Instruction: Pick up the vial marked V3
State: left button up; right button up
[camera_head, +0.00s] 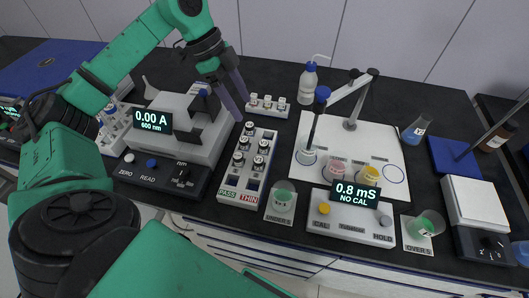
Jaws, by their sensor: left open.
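Several small vials with dark-and-white tops (258,162) stand in the white rack (229,181) labelled PASS and THIN at the middle of the bench. Their markings are too small to read, so I cannot tell which is V3. Other small vials stand in a low white rack (267,107) farther back. My left gripper (242,108) reaches in from the upper left, its dark fingers pointing down behind the labelled rack. It is open, and no vial shows between its fingers. My right gripper is not in view.
A photometer (195,142) reading 0.00 A stands left of the labelled rack, close to my left gripper. A white board (384,150) with a stand, probe and cups lies to the right. A meter (346,216) reading 0.8 mS sits in front. Dark bench shows behind the racks.

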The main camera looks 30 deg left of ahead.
aim_at(263, 142)
pick_arm(q)
jog(key=p+x, duration=0.1)
jog(key=x, duration=0.5)
jog(key=p+x, duration=0.2)
jog(key=x, duration=0.4)
jog(key=shift+d+f, duration=0.2)
jog(key=shift+d, duration=0.15)
jog(key=shift+w+f, duration=0.1)
jog(key=shift+f, duration=0.2)
grip_shut()
